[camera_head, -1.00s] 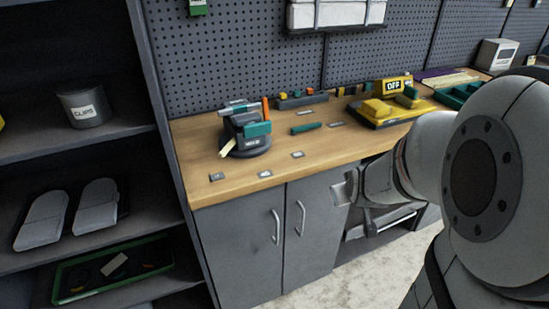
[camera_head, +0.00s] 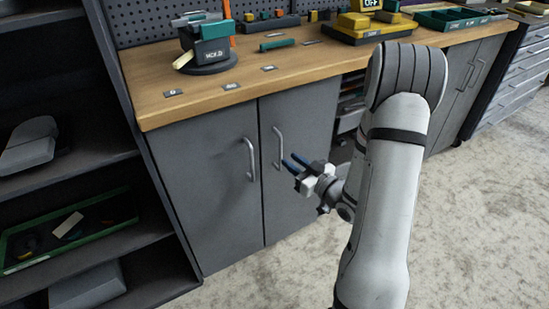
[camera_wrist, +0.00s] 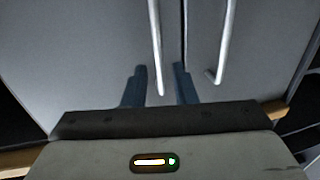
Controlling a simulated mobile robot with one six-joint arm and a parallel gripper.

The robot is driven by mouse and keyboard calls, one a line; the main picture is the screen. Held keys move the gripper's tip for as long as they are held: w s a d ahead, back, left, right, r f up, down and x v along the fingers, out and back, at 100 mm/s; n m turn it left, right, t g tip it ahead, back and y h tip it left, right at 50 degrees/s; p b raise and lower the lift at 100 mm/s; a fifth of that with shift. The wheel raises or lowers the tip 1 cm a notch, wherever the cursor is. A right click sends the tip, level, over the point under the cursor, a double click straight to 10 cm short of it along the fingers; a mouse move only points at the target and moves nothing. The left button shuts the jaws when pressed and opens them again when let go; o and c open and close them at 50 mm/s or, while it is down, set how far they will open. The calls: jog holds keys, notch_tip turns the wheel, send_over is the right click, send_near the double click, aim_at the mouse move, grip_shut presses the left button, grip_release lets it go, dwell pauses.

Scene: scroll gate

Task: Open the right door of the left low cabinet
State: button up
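The left low cabinet has two grey doors under the wooden worktop, both shut. Its right door (camera_head: 305,115) has a pale vertical bar handle (camera_head: 278,148) near the middle seam. The left door (camera_head: 205,170) has a matching handle (camera_head: 251,158). My gripper (camera_head: 291,163) is open, with its blue fingertips just right of the right door's handle in the head view. In the wrist view, which looks upside down, the right door's handle (camera_wrist: 155,45) lines up between the open fingers (camera_wrist: 159,82). I cannot tell whether they touch or surround it.
An open dark shelf unit (camera_head: 100,160) stands left of the cabinet. The worktop (camera_head: 200,97) carries a tool holder (camera_head: 208,45) and a yellow device (camera_head: 368,25). Another low cabinet (camera_head: 465,80) stands to the right. The floor (camera_head: 480,220) in front is clear.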

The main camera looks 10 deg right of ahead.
aim_at(281, 153)
jog(key=x, duration=0.5)
jog(key=shift+w+a+b, duration=0.25)
jog(key=shift+w+b, duration=0.05)
jog(key=shift+c, duration=0.5)
grip_shut()
